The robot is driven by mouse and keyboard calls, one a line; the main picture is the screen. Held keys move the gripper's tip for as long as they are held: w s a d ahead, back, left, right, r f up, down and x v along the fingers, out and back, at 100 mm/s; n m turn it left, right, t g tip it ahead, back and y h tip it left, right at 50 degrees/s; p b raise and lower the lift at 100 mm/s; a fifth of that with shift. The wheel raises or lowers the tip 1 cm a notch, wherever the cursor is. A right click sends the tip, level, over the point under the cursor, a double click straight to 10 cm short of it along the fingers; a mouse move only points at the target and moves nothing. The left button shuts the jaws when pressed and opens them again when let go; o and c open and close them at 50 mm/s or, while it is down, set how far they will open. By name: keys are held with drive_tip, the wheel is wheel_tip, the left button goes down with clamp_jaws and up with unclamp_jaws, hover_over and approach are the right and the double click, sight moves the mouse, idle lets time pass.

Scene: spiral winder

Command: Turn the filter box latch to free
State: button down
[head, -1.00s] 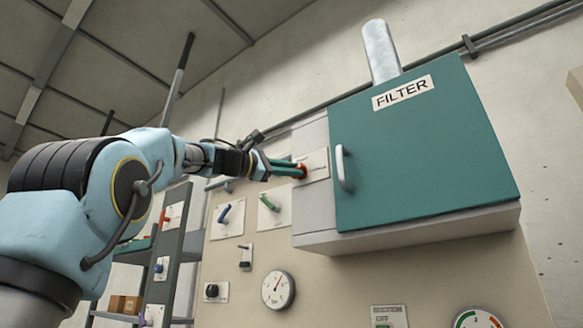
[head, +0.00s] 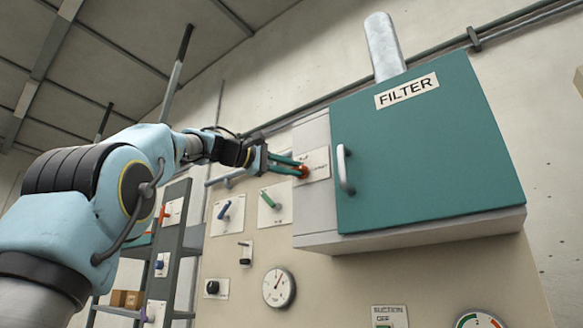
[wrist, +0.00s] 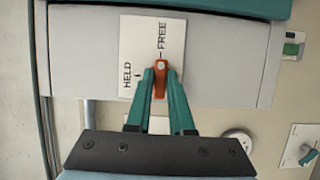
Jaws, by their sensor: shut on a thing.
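The filter box (head: 430,150) is a grey case with a teal door and hangs on the wall at the right of the head view. Its red-orange latch (wrist: 160,70) sits on a white plate (wrist: 140,40) marked HELD and FREE. In the wrist view the latch's upper end lines up with the tick beside FREE, and the HELD tick lies off to its left. My gripper (wrist: 159,88) is shut on the latch, one teal finger on each side. In the head view my gripper (head: 300,170) reaches the latch from the left and partly hides it.
The door handle (head: 345,169) is right of the latch. A grey shelf rack (head: 175,240) stands at the left.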

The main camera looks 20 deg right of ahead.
drive_tip(key=c, duration=0.8)
unclamp_jaws()
drive_tip(key=s+a+b, duration=0.1)
drive_tip(key=a+b, duration=0.2)
drive_tip(key=a, duration=0.7)
drive_tip(key=shift+s+a, duration=0.15)
drive_tip(key=shift+a, duration=0.25)
